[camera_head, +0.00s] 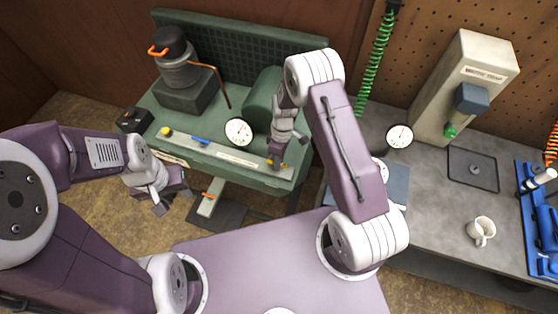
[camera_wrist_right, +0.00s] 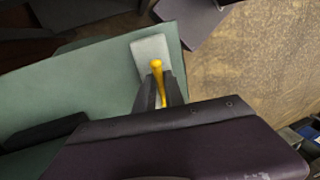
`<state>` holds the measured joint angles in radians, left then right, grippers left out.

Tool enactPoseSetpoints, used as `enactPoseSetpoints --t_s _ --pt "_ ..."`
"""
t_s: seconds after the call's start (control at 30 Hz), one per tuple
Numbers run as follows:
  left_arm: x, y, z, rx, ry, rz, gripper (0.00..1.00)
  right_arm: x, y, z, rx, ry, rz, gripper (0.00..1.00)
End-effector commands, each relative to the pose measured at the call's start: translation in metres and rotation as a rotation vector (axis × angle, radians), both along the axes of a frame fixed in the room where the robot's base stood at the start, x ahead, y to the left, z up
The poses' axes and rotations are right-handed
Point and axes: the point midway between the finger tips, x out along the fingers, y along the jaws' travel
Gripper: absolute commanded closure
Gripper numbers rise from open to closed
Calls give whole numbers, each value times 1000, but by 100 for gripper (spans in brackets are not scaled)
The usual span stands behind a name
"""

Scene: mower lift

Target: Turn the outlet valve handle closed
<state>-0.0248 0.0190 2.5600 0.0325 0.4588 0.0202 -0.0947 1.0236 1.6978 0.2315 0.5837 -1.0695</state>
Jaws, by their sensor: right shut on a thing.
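The yellow outlet valve handle (camera_wrist_right: 156,70) stands over a pale grey plate (camera_wrist_right: 146,46) at the edge of the green bench in the right wrist view. My right gripper (camera_wrist_right: 158,92) is shut on this handle, one dark finger on each side of it. In the head view, my right gripper (camera_head: 276,162) is at the right front of the green bench, and only a little yellow shows beside its fingers. My left gripper (camera_head: 173,202) is open and empty, in front of the bench's left side and away from the handle.
The green bench (camera_head: 225,157) carries a dial gauge (camera_head: 238,131), a yellow knob (camera_head: 166,131), a blue lever (camera_head: 201,140) and a pump with an orange handle (camera_head: 158,51).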

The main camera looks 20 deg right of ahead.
Motion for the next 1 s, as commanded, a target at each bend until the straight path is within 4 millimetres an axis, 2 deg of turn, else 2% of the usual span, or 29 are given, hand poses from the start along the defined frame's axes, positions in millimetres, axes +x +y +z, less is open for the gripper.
enactPoseSetpoints --t_s 0.03,0.07,0.1,0.13,0.47,0.57,0.8,1.0 --pt "0 0 0 0 0 0 64 1 1 1 2 -2 -2 100" --pt "0 0 0 0 0 0 64 1 1 1 2 -2 -2 81" --pt "0 0 0 0 0 0 64 1 1 1 1 -2 0 70" --pt "0 0 0 0 0 0 64 1 1 1 1 -2 0 66" --pt "0 0 -1 0 0 0 64 2 0 3 1 -3 1 66" --pt "0 0 -6 0 0 0 64 5 -2 17 1 -7 1 66" --pt "0 0 -17 0 0 0 64 13 -7 68 0 -7 1 66" --pt "0 0 -19 0 0 0 64 15 -9 89 0 -2 1 66"
